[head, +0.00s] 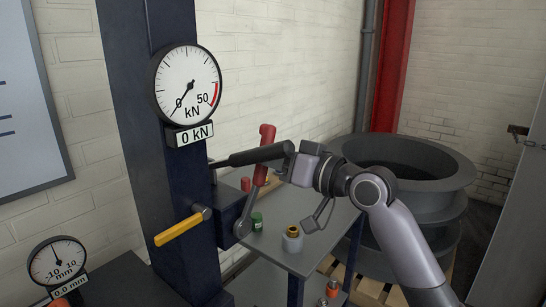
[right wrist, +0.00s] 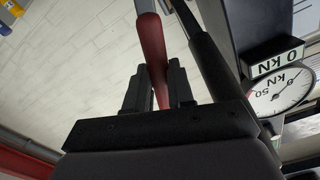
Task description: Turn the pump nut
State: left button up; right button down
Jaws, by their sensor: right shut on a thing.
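A wrench-like lever with a red grip (head: 267,137) slants up from a grey round end (head: 243,228) at the front of the dark blue pump block (head: 229,218). That end covers the spot where a nut could sit, so I cannot make out the nut. My right gripper (head: 268,163) is shut on the red grip, seen between its fingers in the right wrist view (right wrist: 154,60). A black bar (head: 245,157) runs from the column close beside the gripper. A yellow-handled lever (head: 180,229) sticks out left of the block. My left gripper is not in view.
The blue column (head: 160,170) carries a dial (head: 187,86) marked 0 kN. Large dark rings (head: 425,185) are stacked behind my right arm. A mm dial (head: 57,262) stands lower left.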

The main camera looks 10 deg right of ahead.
jog(key=shift+w+a+r, duration=0.1)
jog(key=shift+w+a, duration=0.1)
jog(key=c, duration=0.9)
grip_release()
jog(key=c, duration=0.4)
jog(key=shift+w, duration=0.1)
jog(key=shift+w+d+f+m+p, duration=0.2)
jog(key=shift+w+d+f+m, duration=0.4)
jog(key=shift+d+m, duration=0.25)
jog(key=shift+w+d+f+m+p, duration=0.2)
jog(key=shift+w+d+f+m, duration=0.45)
jog(key=shift+m, duration=0.2)
jog(key=shift+w+d+f+m, duration=0.45)
jog(key=shift+d+f+m, duration=0.2)
jog(key=shift+f+m, duration=0.2)
jog(key=shift+w+d+f+m, duration=0.45)
jog(key=shift+d+f+m, duration=0.25)
jog(key=shift+m, duration=0.25)
